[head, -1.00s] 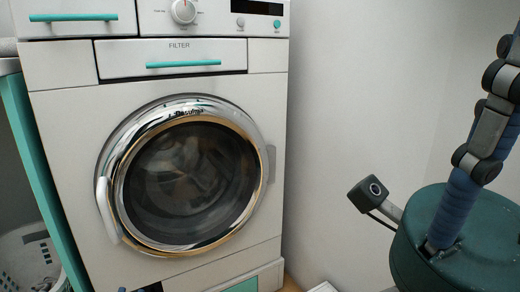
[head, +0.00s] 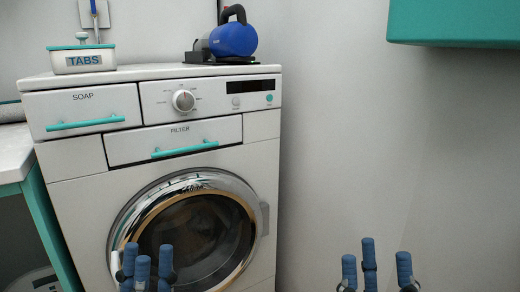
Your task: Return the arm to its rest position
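My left gripper (head: 146,260) shows at the bottom of the head view, in front of the lower left of the washing machine door (head: 124,226). Its blue fingers point up and stand apart, with nothing between them. My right gripper (head: 376,264) shows at the bottom right, against the bare wall. Its blue fingers also point up, spread apart and empty. The palms and most of both arms are below the picture edge and hidden. I cannot tell whether the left fingers touch the machine.
The white washing machine (head: 258,127) fills the left and middle; its door and drawers are shut. A teal cabinet (head: 455,22) hangs top right. A counter (head: 14,152) is at left.

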